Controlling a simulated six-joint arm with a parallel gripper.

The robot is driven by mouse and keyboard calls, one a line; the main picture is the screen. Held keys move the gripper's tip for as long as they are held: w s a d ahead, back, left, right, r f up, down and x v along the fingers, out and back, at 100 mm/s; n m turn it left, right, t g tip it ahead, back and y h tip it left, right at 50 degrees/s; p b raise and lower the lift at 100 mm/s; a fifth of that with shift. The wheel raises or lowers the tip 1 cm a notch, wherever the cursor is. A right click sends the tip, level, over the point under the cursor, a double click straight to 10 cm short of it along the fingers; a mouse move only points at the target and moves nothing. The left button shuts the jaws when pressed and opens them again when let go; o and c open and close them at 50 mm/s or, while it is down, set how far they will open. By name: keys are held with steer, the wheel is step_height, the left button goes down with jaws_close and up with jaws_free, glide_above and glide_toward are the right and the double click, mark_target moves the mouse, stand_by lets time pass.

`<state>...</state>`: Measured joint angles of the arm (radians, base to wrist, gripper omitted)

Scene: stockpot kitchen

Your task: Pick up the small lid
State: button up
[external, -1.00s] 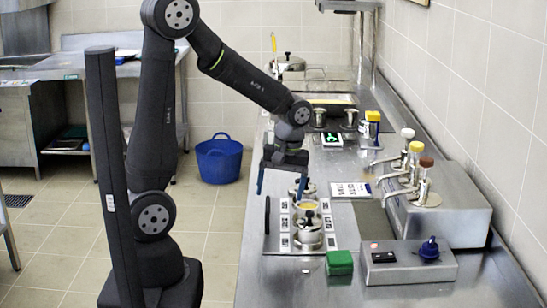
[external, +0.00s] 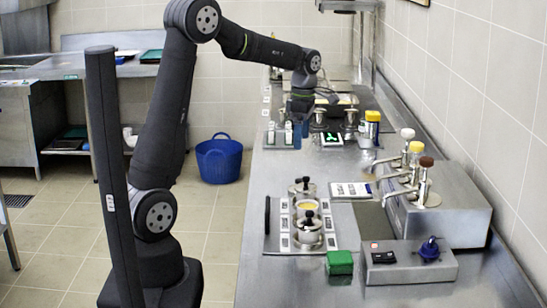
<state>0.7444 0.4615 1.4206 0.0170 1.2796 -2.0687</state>
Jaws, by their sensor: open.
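A metal tray (external: 272,240) on the counter holds several small pots in a row. The nearest pot has a small metal lid (external: 308,221) with a black knob. The farthest pot also has a small lid with a dark knob (external: 305,181). The middle pot (external: 307,204) shows yellow contents and no lid. I cannot tell which lid is meant. My gripper (external: 298,130) is open, fingers pointing down, farther back along the counter beyond the tray. It is well apart from both lids. The arm partly hides what lies behind the gripper.
Metal canisters (external: 350,118) and a yellow-topped container (external: 373,125) stand right of my gripper. Pump dispensers (external: 423,183) rise along the wall side. A green block (external: 339,262) and a grey control box (external: 408,264) lie in front. The counter between gripper and tray is mostly clear.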

steer(key=w+r+n, duration=0.2)
steer(key=w, duration=0.1)
glide_above(299, 179)
steer(key=shift+n, duration=0.4)
steer(key=f, duration=1.2)
steer(key=shift+w+d+f, duration=0.1)
steer(key=shift+w+d, duration=0.05)
steer(key=shift+d, duration=0.1)
steer(key=shift+a+f, duration=0.15)
steer(key=shift+f, duration=1.25)
steer(key=shift+a+f, duration=0.15)
steer(key=shift+f, duration=1.2)
steer(key=c, duration=1)
steer(key=shift+r, duration=0.15)
